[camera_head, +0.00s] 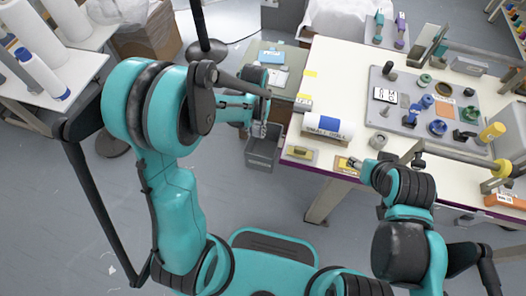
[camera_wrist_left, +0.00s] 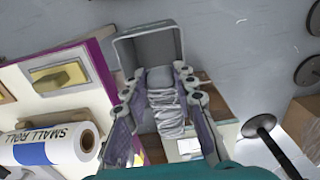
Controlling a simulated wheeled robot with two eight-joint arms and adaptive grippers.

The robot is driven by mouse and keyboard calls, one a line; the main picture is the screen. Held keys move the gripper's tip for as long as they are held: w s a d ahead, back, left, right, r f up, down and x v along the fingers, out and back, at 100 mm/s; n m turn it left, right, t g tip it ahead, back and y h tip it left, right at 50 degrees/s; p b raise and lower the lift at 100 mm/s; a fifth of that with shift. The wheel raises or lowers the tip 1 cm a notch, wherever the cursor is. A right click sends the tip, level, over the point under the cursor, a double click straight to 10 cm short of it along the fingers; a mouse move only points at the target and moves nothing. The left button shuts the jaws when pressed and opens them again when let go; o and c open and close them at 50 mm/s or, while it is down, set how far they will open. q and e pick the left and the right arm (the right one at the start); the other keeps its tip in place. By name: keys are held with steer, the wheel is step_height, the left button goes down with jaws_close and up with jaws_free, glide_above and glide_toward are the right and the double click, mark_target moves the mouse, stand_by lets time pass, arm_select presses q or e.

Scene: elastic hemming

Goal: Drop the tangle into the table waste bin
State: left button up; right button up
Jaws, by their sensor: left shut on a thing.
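The tangle (camera_wrist_left: 165,108) is a pale grey wad of strands between the fingers of my left gripper (camera_wrist_left: 162,90), which is shut on it. In the head view my left gripper (camera_head: 260,128) is small and partly covered by my own arm. The table waste bin (camera_head: 264,152) is a grey open box beside the left edge of the table, just below the gripper in the picture. In the left wrist view the bin (camera_wrist_left: 128,48) lies just beyond the fingertips and the tangle. My right gripper (camera_head: 350,163) is over the table's front edge; its jaws are too small to read.
The white table (camera_head: 335,65) carries a labelled small roll (camera_head: 328,127), small trays and a grey board (camera_head: 440,125) with coloured spools. A post with a dark base (camera_head: 207,50) stands behind. The floor is clear around the bin.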

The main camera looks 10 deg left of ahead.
mark_target(257, 135)
arm_select(q)
steer(key=shift+f+b, duration=0.85)
steer(key=shift+f, duration=0.7)
steer(key=o, duration=1)
steer(key=shift+r, duration=0.1)
step_height(257, 135, up, 12)
